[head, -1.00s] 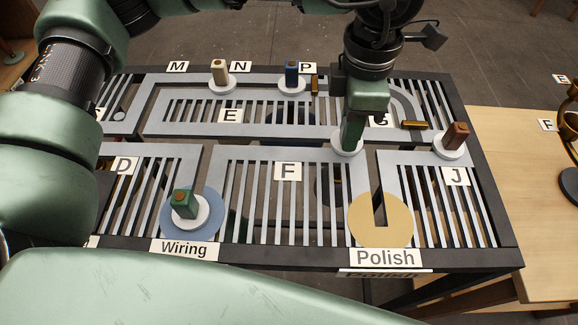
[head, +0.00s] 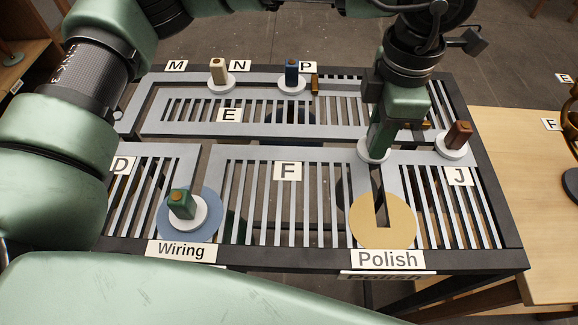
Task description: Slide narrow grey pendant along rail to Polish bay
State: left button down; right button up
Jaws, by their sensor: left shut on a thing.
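My left gripper (head: 380,140) is shut on a pendant whose body it hides; only the pendant's white round base (head: 371,156) shows, so I cannot tell its colour. The base sits on the rail plate at the top of the slot that leads down to the Polish bay. The Polish bay is a tan disc (head: 400,225) with a dark slot, at the front of the frame above the Polish label (head: 387,259). The bay is empty. My right gripper is not in view.
A green pendant (head: 181,204) stands on the blue Wiring disc (head: 165,222). A brown pendant (head: 459,134) stands right of my gripper. The slot between gripper and Polish disc looks clear.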

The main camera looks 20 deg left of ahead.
pick_arm(q)
jog(key=shift+s+d+b, duration=0.55)
jog(key=shift+s+b, duration=0.15)
jog(key=shift+s, duration=1.35)
jog(key=shift+s+d+b, duration=0.6)
jog(key=shift+s+b, duration=0.15)
jog(key=shift+s, duration=1.25)
jog(key=shift+s+d+b, duration=0.55)
jog(key=shift+s+b, duration=0.15)
jog(key=shift+s, duration=1.35)
jog(key=c, duration=1.1)
grip_release()
notch_tip(320, 180, up, 8)
jog(key=shift+f, duration=0.1)
